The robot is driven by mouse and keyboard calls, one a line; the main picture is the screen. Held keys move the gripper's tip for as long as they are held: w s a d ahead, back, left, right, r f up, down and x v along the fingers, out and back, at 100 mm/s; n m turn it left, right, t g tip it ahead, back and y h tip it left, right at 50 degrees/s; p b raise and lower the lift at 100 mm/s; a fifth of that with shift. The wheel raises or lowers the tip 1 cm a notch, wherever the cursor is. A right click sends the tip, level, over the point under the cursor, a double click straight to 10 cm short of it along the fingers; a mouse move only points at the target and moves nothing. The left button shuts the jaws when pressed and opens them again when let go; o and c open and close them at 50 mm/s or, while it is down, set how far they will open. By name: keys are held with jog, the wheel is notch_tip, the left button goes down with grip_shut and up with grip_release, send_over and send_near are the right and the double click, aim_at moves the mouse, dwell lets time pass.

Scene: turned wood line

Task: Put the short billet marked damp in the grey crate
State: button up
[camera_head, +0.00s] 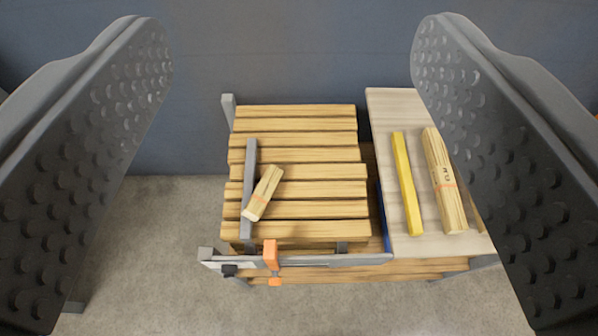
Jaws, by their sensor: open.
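My gripper (292,45) is open and empty, its two dark dimpled fingers wide apart at the left and right of the view. A short pale billet (263,193) lies slanted on a stack of wooden slats, between and beyond the fingers. No grey crate shows in this view.
The slat stack (300,209) has a grey upright bar (249,185) touching or close to the short billet. An orange clamp (271,256) sits on a metal rail at the front. A yellow square stick (407,183) lies on the pale board (390,110). Bare floor shows at left.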

jog(key=w+a+f+m+g, duration=0.1)
jog(key=w+a+f+g, duration=0.15)
jog(key=w+f, duration=0.8)
jog(key=m+g+y, duration=0.2)
jog(key=m+g, duration=0.3)
jog(key=g, duration=0.2)
send_over(265, 191)
jog(key=s+d, duration=0.2)
jog(key=s, duration=0.5)
notch_tip(265, 191, down, 40)
jog(key=r, duration=0.1)
jog(key=b+x, duration=0.1)
jog(key=x, duration=0.7)
jog(key=shift+a+f+b, duration=0.1)
jog(key=shift+f+b, duration=0.15)
jog(key=shift+b, duration=0.1)
jog(key=shift+w+d+b+x, duration=0.15)
jog(key=shift+b+x, duration=0.4)
jog(key=shift+x, duration=0.85)
jog(key=shift+w+d+b+x, duration=0.15)
jog(key=shift+b+x, duration=0.4)
jog(key=shift+x, duration=0.8)
jog(key=shift+a+r, duration=0.1)
jog(key=shift+r, duration=0.1)
jog(key=shift+c, duration=0.3)
jog(key=c, duration=1.2)
jog(key=shift+r, duration=0.1)
